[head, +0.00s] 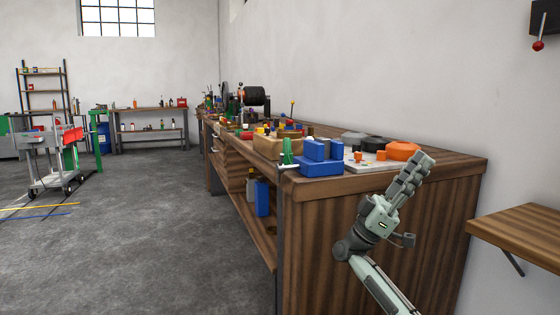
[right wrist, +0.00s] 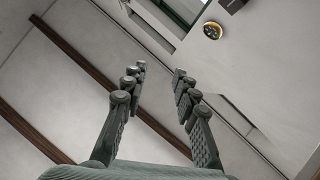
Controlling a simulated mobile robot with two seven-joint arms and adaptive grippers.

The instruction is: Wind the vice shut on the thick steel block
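A blue vice (head: 322,160) stands at the near end of the long wooden workbench, close to its front edge. A thin pale bar shows at its left side. I cannot make out the thick steel block or what is between the jaws. My right gripper (head: 416,170) is raised in front of the bench end, to the right of the vice and apart from it. In the right wrist view its two fingers (right wrist: 160,75) stand apart with nothing between them, pointing at the ceiling. My left gripper is not in view.
The workbench (head: 450,167) carries a pale board (head: 367,163) with small orange pieces, an orange round thing (head: 403,151), a black disc (head: 371,143) and much clutter farther back. A wooden wall shelf (head: 525,225) is at right.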

